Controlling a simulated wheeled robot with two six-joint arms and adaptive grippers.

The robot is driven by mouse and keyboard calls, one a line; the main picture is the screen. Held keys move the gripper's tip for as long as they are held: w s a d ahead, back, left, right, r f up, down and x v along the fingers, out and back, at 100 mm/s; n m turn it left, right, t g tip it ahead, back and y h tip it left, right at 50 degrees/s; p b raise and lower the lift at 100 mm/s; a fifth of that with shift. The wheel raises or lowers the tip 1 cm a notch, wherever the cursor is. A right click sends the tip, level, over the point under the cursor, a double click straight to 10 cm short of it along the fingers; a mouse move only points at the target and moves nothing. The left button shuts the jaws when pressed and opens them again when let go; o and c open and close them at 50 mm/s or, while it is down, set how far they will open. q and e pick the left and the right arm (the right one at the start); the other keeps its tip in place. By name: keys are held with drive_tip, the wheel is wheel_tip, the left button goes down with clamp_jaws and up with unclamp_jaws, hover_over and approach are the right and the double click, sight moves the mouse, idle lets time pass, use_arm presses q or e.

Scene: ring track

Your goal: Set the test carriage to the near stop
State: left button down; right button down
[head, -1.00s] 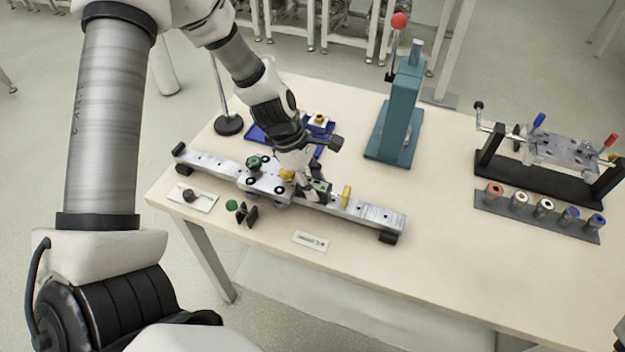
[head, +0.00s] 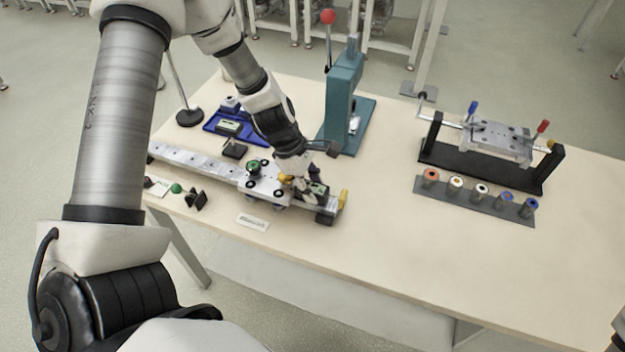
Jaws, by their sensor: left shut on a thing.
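The test carriage (head: 262,180) is a silvery plate with a green knob and black round parts. It sits on a long metal rail (head: 190,160), close to the rail's right end. My left gripper (head: 291,181) reaches down to the carriage's right side and is shut on it, by a yellow part. Its fingers hide the exact grip. A yellow upright piece (head: 343,198) stands just right of the gripper, at the rail's right end. Whether the carriage touches a stop is hidden by the gripper. My right gripper is not in view.
A teal press (head: 342,110) with a red-knobbed lever stands behind. A blue tray (head: 215,125) lies behind the rail. A black fixture (head: 480,168) and a strip of several spools (head: 480,200) are to the right. A small label card (head: 253,222) lies in front. The right-front tabletop is clear.

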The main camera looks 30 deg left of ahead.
use_arm(q)
drive_tip(key=shift+s+f, duration=0.1)
drive_tip(key=shift+s, duration=0.1)
drive_tip(key=c, duration=0.7)
unclamp_jaws()
drive_tip(key=shift+w+d, duration=0.1)
drive_tip(key=shift+d, duration=0.05)
drive_tip(key=shift+w+d, duration=0.15)
drive_tip(key=shift+a+r, duration=0.25)
drive_tip(key=shift+r, duration=0.15)
drive_tip(key=v, duration=1.1)
drive_tip(key=shift+w+r, duration=0.1)
drive_tip(key=shift+r, duration=0.05)
